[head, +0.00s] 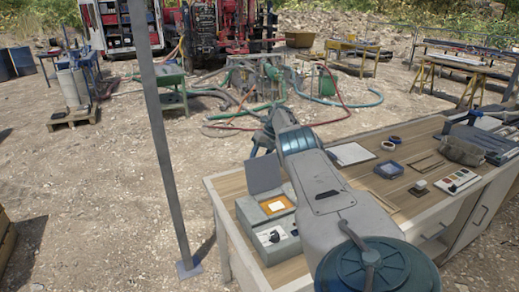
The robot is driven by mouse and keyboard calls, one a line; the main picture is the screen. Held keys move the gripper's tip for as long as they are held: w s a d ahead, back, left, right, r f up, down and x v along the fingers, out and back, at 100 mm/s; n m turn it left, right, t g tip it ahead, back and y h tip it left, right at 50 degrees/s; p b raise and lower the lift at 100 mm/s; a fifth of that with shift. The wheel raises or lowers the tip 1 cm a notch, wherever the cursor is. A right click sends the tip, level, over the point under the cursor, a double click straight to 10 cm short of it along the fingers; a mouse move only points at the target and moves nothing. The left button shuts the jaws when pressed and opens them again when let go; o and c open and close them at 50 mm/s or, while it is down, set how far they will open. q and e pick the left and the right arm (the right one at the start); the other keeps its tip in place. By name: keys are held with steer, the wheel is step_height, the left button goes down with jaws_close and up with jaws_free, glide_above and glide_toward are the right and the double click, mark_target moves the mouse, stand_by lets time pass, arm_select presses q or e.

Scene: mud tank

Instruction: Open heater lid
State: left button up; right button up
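The heater (249,216) is a small grey box near the left end of the wooden-topped bench. Its grey lid (263,176) stands raised at the back, and an orange inside with a pale square shows in front of it. A dark knob sits on the front part. My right arm crosses the bench from the bottom right and hides part of the heater's right side. My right gripper (258,143) is beyond the lid, past the bench's far edge, small and partly hidden by its own wrist; its fingers are unclear. My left gripper is out of view.
A grey post (162,120) stands left of the bench. Gravel ground with hoses and a rig lies beyond.

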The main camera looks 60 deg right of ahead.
steer(key=b+v, duration=0.2)
steer(key=v, duration=0.8)
steer(key=shift+s+r, duration=0.2)
steer(key=shift+r, duration=0.15)
steer(key=shift+d, duration=0.1)
